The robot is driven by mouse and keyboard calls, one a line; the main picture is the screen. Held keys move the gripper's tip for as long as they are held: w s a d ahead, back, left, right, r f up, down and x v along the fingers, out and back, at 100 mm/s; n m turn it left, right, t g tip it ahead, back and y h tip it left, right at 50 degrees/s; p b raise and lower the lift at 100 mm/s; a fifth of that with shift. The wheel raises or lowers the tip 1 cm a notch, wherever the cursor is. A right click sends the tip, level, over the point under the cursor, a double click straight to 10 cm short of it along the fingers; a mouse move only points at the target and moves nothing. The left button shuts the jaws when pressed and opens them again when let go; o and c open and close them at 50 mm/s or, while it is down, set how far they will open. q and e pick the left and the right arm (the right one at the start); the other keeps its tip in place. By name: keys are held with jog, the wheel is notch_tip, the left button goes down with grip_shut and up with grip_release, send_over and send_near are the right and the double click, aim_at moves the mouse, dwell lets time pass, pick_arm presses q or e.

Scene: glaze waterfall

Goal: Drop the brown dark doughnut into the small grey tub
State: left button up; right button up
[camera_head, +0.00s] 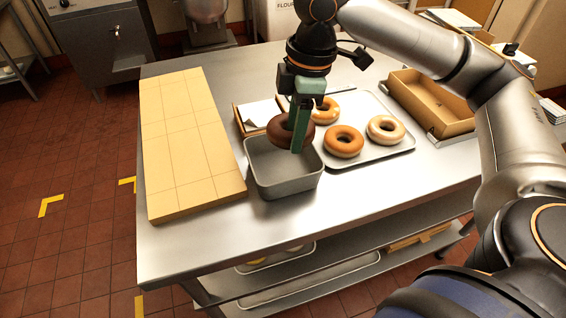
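The dark brown doughnut (278,133) is gripped between the green fingers of my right gripper (297,143). My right gripper points down and holds the doughnut over the back part of the small grey tub (262,188). The doughnut overlaps the tub's back rim in the picture; its exact height above the tub is hard to tell. The visible inside of the tub looks empty. My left gripper is not in view.
A tray (390,151) right of the tub holds lighter doughnuts, including an orange-brown one (343,141) and a pale one (386,129). A wooden board (187,145) lies left. A cardboard box (432,103) stands at right. The table front is clear.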

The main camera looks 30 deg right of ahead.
jog(key=o, duration=0.4)
jog(key=shift+o, duration=0.2)
notch_tip(320, 180, up, 12)
jog(key=d+p, duration=0.1)
jog(key=p, duration=0.2)
jog(key=shift+s+d+r, duration=0.2)
jog(key=shift+s+r, duration=0.05)
jog(key=shift+s, duration=0.1)
